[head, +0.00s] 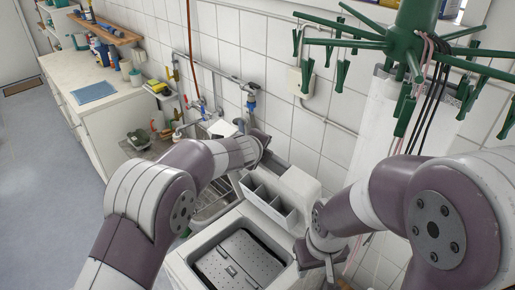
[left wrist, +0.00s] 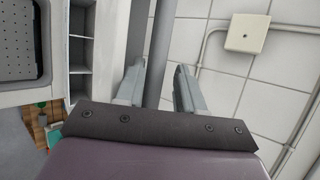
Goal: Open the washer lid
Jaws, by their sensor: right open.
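The washer (head: 198,268) is a white top-loader at the bottom middle of the head view. Its top is open and shows a grey perforated drum (head: 238,260). The lid (head: 300,185) stands raised at the back, with grey compartments (head: 268,203) on its inner side. The left wrist view shows these compartments (left wrist: 80,48) too. My left gripper (left wrist: 157,78) is open, its fingers apart beside the raised lid; a grey upright strip shows between them. In the head view its fingers are mostly hidden behind my arm. My right gripper (head: 328,268) is open, at the washer's right side.
A green hanging dryer (head: 415,45) with pegs and dark cords hangs at the upper right, close to my right arm. A sink (head: 213,205) and a cluttered counter (head: 75,75) stand to the left. A tiled wall (head: 285,75) closes the back.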

